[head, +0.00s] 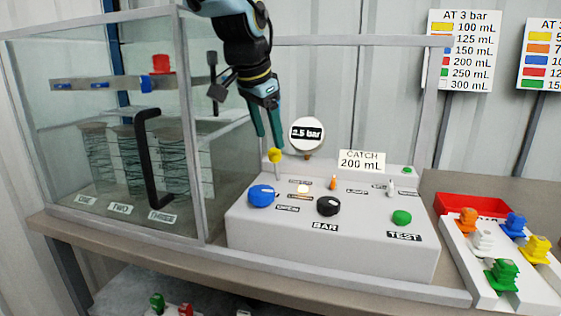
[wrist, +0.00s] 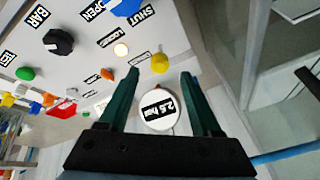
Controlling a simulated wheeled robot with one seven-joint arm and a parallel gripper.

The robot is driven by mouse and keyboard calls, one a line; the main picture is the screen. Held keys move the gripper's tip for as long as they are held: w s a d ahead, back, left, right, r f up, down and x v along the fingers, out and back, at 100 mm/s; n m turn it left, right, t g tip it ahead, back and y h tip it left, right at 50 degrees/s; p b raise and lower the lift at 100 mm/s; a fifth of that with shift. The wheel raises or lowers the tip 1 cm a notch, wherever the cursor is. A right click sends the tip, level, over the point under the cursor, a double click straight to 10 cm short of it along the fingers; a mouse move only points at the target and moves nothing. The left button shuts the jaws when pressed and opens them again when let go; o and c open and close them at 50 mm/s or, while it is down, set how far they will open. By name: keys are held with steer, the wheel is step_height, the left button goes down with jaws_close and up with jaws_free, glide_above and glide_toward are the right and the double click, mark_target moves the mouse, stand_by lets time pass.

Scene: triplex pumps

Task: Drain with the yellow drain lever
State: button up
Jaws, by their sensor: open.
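The yellow drain lever (head: 275,157) stands upright at the back left of the white control box (head: 330,245). Its round yellow knob also shows in the wrist view (wrist: 159,63), a little beyond my fingertips and between their lines. My gripper (head: 268,138) points down just above and behind the lever, with its two green fingers apart. In the wrist view my gripper (wrist: 160,78) is open and empty. The gauge (head: 307,133) reads 2.5 bar and stands right of my fingers. A sign on the box (head: 361,160) reads CATCH 200 mL.
A blue knob (head: 261,196), a black BAR knob (head: 328,205), a green TEST button (head: 402,217) and a small orange lever (head: 333,183) sit on the box. A glass cabinet (head: 185,215) stands left. Coloured nozzles and a red tray (head: 472,205) lie right.

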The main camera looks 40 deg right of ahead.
mark_target(276, 171)
steer(key=p+x, duration=0.1)
steer(key=x, duration=0.9)
steer(key=shift+a, duration=0.1)
steer(key=shift+c, duration=0.3)
jaws_close()
stand_by(0.8)
